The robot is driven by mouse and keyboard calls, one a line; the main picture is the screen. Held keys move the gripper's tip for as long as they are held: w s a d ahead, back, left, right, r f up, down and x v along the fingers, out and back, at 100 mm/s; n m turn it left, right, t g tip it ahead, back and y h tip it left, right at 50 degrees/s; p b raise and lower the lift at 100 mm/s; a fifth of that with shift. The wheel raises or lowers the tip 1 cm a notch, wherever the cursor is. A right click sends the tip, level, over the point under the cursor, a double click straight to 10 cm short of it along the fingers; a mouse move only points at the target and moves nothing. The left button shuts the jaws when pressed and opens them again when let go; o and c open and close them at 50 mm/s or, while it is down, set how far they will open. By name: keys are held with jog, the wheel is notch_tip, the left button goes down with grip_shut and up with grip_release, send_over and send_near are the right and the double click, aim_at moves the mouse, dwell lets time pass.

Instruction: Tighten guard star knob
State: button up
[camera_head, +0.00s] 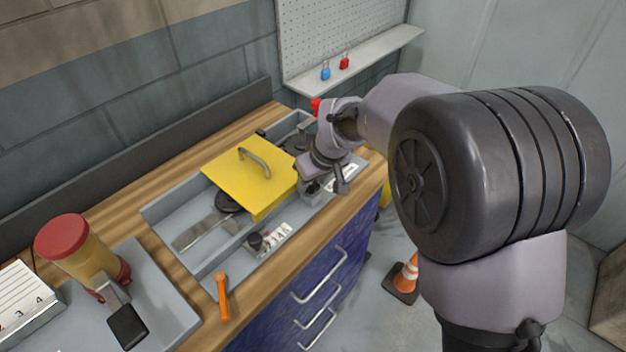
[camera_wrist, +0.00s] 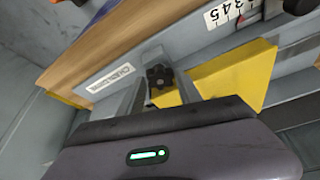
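The black star knob (camera_wrist: 158,76) shows in the wrist view on the guard's side, beside the yellow guard (camera_wrist: 238,75). My gripper (camera_wrist: 157,73) has its two grey fingers parted, one on each side of the knob. The gap looks little wider than the knob. I cannot tell whether the fingers touch it. In the head view the yellow guard (camera_head: 238,170) with its grey handle lies flat over the grey table trough. My gripper (camera_head: 341,182) is low at the trough's right end, and my wrist hides the knob there.
An orange-handled tool (camera_head: 222,296) lies near the bench's front edge. Blue and red padlocks (camera_head: 344,62) sit on the wall shelf. A cone (camera_head: 406,276) stands on the floor.

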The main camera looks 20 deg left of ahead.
jog(key=shift+o, duration=1.4)
jog(key=p+v, duration=0.5)
jog(key=v, duration=1.2)
jog(key=shift+r+p, duration=0.2)
jog(key=shift+p, duration=0.1)
jog(key=shift+s+d, duration=0.1)
jog(key=shift+d, duration=0.05)
jog(key=s+d+r+m+t+b, duration=0.1)
jog(key=s+d+r+m, duration=0.1)
jog(key=s+d+m, duration=0.5)
jog(key=s+d+r+m+t+b, duration=0.15)
jog(key=s+d, duration=0.35)
jog(key=d, duration=0.6)
jog(key=s+d+f+m+h+b, duration=0.1)
jog(key=s+d+f+m, duration=0.2)
jog(key=s, duration=0.5)
jog(key=d+m, duration=0.1)
jog(key=m, duration=0.1)
jog(key=shift+s+d+f+m, duration=0.15)
jog(key=shift+d+f+m, duration=0.2)
jog(key=shift+d+f, duration=0.05)
jog(key=shift+t, duration=0.25)
